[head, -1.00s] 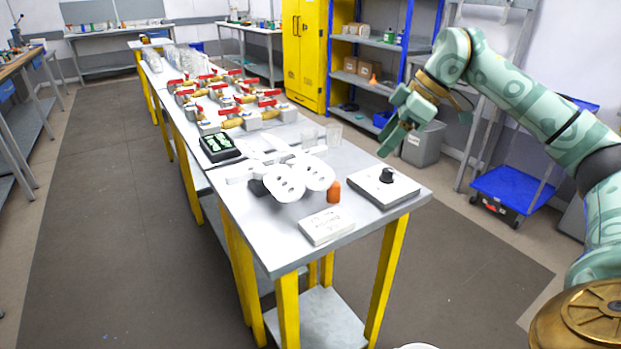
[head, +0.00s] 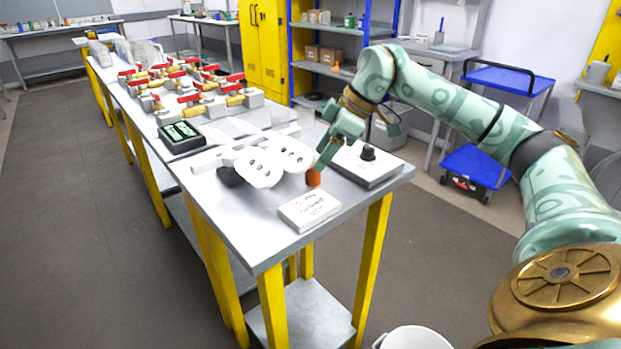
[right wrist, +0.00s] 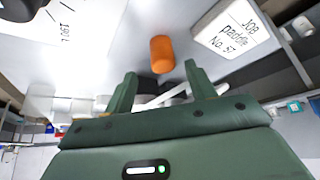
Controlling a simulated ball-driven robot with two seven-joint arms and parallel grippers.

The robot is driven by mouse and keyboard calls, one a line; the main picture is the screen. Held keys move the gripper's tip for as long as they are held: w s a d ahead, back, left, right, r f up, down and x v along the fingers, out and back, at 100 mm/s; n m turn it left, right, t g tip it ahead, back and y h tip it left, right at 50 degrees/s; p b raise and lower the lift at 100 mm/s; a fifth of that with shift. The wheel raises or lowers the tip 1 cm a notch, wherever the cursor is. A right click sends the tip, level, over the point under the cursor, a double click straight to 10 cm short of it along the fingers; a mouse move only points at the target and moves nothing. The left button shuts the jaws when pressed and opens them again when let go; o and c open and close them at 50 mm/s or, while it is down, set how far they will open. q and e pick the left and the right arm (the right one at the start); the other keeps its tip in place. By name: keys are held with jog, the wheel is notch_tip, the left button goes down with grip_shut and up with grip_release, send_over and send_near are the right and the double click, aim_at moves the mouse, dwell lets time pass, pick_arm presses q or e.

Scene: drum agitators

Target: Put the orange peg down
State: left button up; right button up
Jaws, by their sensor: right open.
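The orange peg (head: 313,177) stands upright on the near part of the metal table (head: 262,230), between the white card block and the white box with the black knob. My right gripper (head: 323,163) is just behind and above the peg and partly overlaps it in the head view. In the right wrist view the peg (right wrist: 162,54) shows past the fingertips, in line with the gap between them. The fingers of my right gripper (right wrist: 161,76) are open and empty. My left gripper is out of view.
A lettered white card block (head: 310,209) lies in front of the peg. A white box with a black knob (head: 368,163) is to its right. White paddles with holes (head: 259,168) are close on its left. A black case (head: 181,137) and red-handled valves stand farther back.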

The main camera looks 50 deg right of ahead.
jog(key=b+x, duration=0.2)
jog(key=x, duration=0.2)
jog(key=shift+w+a+f, duration=0.15)
jog(key=shift+a+f, duration=0.1)
jog(key=shift+f, duration=0.05)
jog(key=shift+r, duration=0.15)
jog(key=c, duration=1.1)
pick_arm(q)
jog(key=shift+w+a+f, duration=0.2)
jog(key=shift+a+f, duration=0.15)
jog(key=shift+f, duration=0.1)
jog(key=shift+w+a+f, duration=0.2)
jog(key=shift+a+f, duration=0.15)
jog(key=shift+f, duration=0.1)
